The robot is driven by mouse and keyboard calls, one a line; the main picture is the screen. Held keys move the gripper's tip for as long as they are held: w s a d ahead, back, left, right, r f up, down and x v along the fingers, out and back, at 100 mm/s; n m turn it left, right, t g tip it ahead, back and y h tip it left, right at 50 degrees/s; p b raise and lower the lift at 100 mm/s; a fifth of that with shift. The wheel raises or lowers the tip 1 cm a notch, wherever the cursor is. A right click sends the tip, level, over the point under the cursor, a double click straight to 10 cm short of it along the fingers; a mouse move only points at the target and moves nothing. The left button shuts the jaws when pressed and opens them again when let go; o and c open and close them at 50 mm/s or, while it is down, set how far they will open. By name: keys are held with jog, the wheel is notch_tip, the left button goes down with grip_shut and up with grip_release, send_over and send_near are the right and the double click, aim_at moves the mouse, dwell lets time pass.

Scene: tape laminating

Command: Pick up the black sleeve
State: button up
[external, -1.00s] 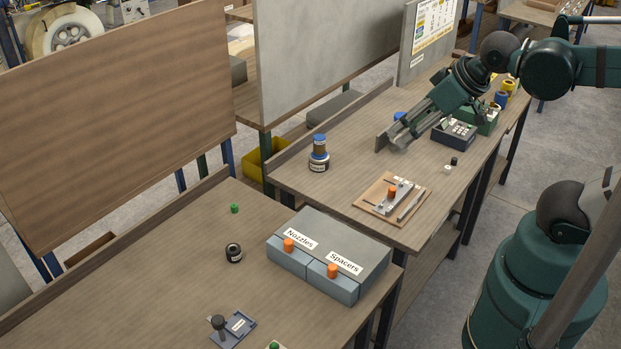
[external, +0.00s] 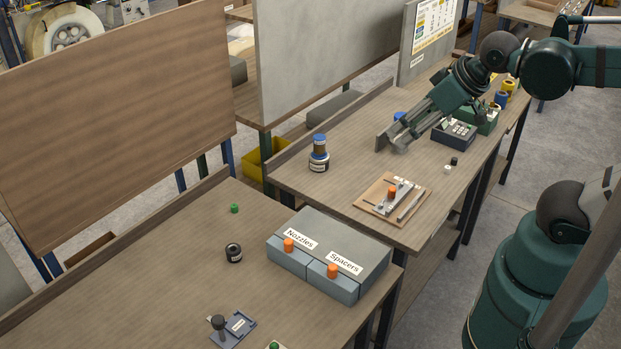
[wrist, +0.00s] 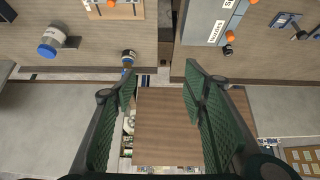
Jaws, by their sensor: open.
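A small black cylinder, which looks like the black sleeve (external: 454,161), stands on the far bench in the external view, beside a small white cylinder (external: 447,169). My gripper (external: 385,142) is above the same bench, left of the black cylinder and apart from it. In the wrist view my gripper (wrist: 160,88) has its green fingers spread, with nothing between them. I cannot make out the black sleeve for certain in the wrist view.
A wooden fixture (external: 368,206) with an orange knob lies at the bench's near end. A blue-capped bottle (external: 319,154) stands left of my gripper. A Nozzles and Spacers drawer box (external: 345,240) is on the near bench.

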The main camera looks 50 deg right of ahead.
jog(key=shift+w, duration=0.1)
jog(key=n+g+b, duration=0.1)
jog(key=n+g, duration=0.6)
jog(key=n, duration=0.9)
send_over(233, 251)
jog(key=w+d, duration=0.1)
notch_tip(233, 251, down, 28)
jog(key=shift+f, duration=0.15)
jog(key=shift+f, duration=1.25)
